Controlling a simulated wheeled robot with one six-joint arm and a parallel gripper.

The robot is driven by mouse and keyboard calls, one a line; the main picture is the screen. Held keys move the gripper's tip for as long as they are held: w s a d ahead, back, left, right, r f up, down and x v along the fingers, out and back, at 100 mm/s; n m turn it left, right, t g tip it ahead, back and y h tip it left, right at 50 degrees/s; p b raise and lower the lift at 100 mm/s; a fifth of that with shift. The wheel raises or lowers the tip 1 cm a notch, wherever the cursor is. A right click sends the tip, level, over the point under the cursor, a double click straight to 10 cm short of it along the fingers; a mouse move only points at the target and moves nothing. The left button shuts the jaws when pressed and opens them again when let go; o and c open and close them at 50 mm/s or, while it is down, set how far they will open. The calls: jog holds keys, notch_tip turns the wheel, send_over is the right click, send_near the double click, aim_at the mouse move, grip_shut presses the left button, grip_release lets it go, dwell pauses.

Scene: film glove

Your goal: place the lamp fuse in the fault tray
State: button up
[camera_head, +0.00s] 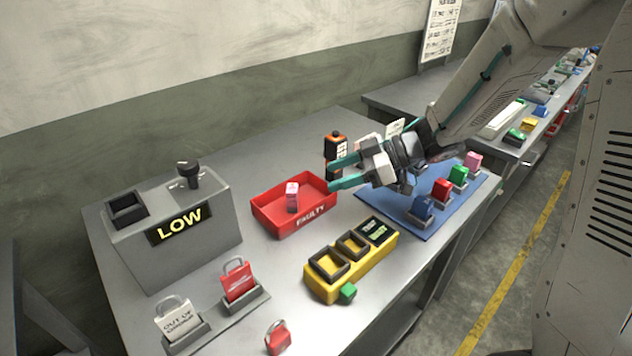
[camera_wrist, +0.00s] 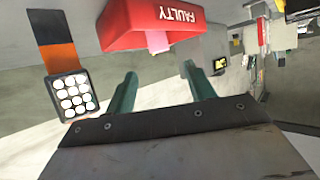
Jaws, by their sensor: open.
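The red fault tray marked FAULTY (camera_head: 318,221) sits mid-table, and its labelled wall shows upside down in the wrist view (camera_wrist: 130,22). A pink fuse-like block (camera_head: 292,197) stands inside it. In the wrist view the pink block (camera_wrist: 157,41) shows past the tray's rim, between and beyond my fingers. No label readable here tells whether it is the lamp fuse. My gripper (camera_head: 335,174) is open and empty, above and right of the tray. The fingers (camera_wrist: 160,88) are apart from the block.
A blue mat (camera_head: 411,226) holds several coloured fuses at right. A LOW-display box (camera_head: 187,238), padlock-shaped tags (camera_head: 238,280) and an orange-black device (camera_head: 335,146) surround the tray.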

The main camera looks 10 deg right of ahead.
jog(key=w+d+r+m+t+h, duration=0.5)
jog(key=w+d+r+t+h, duration=0.15)
jog(key=d+r+t, duration=0.25)
jog(key=s+d+r+m+h, duration=0.4)
jog(key=s+d+m+h, duration=0.2)
jog(key=d+h, duration=0.3)
jog(key=s+a+f+m+g+y, duration=0.1)
jog(key=s+g, duration=0.4)
jog(key=s, duration=0.8)
jog(key=s+a+f+m+g+y, duration=0.1)
jog(key=s+a+f+m+g, duration=0.1)
jog(key=s, duration=1.2)
jog(key=a+m+g, duration=0.1)
jog(key=m+g, duration=0.1)
jog(key=shift+s+a+f+g+y, duration=0.2)
jog(key=shift+a+f+g+y, duration=0.15)
jog(key=shift+g, duration=0.05)
